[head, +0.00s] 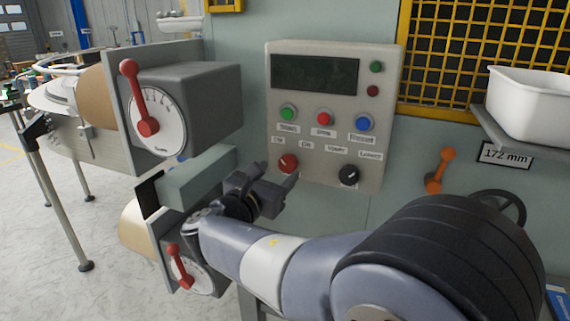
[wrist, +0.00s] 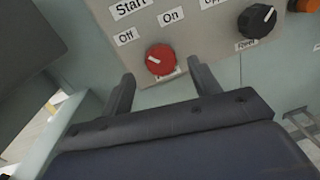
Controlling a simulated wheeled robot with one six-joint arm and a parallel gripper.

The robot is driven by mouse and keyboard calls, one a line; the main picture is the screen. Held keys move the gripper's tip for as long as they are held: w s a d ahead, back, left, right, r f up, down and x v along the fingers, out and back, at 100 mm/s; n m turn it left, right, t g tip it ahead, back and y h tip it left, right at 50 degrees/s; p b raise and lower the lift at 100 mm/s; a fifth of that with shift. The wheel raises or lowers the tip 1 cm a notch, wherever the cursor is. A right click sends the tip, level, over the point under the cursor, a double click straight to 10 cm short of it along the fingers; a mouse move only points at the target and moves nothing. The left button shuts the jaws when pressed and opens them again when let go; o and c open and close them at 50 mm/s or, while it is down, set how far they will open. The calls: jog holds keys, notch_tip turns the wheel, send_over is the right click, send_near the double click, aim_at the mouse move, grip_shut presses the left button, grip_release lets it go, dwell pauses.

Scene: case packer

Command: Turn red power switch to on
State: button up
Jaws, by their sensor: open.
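The red power switch (head: 288,163) is a round knob with a pale pointer line, low on the left of the grey control panel (head: 392,120). In the wrist view, the red switch (wrist: 160,59) sits below the "Off" and "On" labels, its pointer line directed up-left toward "Off". My gripper (head: 278,172) is just in front of the lower panel in the head view. In the wrist view, my gripper (wrist: 158,78) is open, its two fingers pointing at the panel on either side below the red switch. No contact with the switch is visible.
A black selector knob (head: 348,174) is right of the red switch. Green (head: 288,112), red (head: 324,118) and blue (head: 363,123) buttons sit above. Grey boxes with red-levered dials (head: 160,122) stand left. An orange handle (head: 439,170) and a white bin (head: 535,105) are right.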

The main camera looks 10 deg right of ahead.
aim_at(286, 165)
jog(key=x, duration=0.4)
jog(key=shift+w+d, duration=0.3)
jog(key=c, duration=1)
